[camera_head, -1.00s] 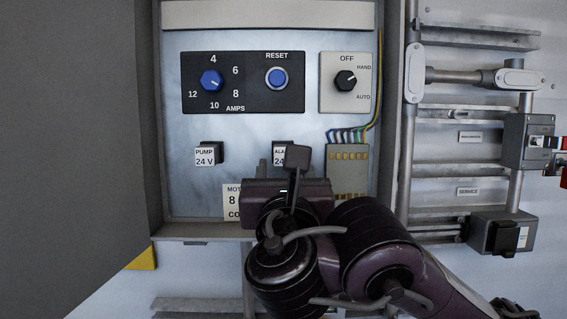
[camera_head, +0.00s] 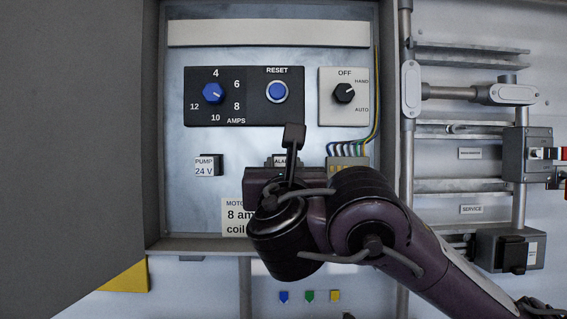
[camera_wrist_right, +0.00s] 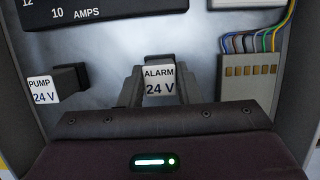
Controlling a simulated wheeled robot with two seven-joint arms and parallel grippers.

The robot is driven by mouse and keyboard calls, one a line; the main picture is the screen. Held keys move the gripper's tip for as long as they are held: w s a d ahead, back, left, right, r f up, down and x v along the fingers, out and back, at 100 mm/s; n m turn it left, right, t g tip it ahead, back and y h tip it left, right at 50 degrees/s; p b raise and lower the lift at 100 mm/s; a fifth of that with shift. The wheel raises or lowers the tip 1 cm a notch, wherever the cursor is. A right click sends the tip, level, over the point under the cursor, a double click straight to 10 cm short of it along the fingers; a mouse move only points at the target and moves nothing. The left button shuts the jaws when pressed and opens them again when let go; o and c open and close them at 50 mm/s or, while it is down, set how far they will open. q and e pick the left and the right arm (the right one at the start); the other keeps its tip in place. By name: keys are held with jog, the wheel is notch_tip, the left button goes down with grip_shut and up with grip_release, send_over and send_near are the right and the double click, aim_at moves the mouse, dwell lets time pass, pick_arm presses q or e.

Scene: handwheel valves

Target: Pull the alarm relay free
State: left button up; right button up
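The alarm relay (camera_head: 281,161) is a small block with a white "ALARM 24 V" label, on the back panel of the open cabinet. In the right wrist view the alarm relay (camera_wrist_right: 160,82) is in the middle. My right gripper (camera_head: 283,168) is in front of it and covers its lower part in the head view. In the wrist view the dark fingers of the right gripper (camera_wrist_right: 159,94) lie close on its left and right sides. I cannot tell whether they touch it. My left gripper is not in view.
The pump relay (camera_head: 204,167) is to the left. A terminal block (camera_wrist_right: 249,82) with coloured wires is close on the right. Above are an amps dial (camera_head: 213,93), a blue reset button (camera_head: 277,92) and a selector switch (camera_head: 344,93). The cabinet door (camera_head: 70,150) stands at left.

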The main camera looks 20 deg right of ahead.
jog(key=c, duration=0.5)
jog(key=shift+o, duration=0.2)
jog(key=shift+a, duration=0.15)
jog(key=shift+s, duration=0.3)
jog(key=shift+s+a+p, duration=0.35)
jog(key=shift+s+p, duration=0.15)
jog(key=shift+p, duration=0.55)
jog(key=s+a+p, duration=0.1)
jog(key=s+p, duration=0.4)
jog(key=s, duration=0.2)
jog(key=shift+a+p, duration=0.3)
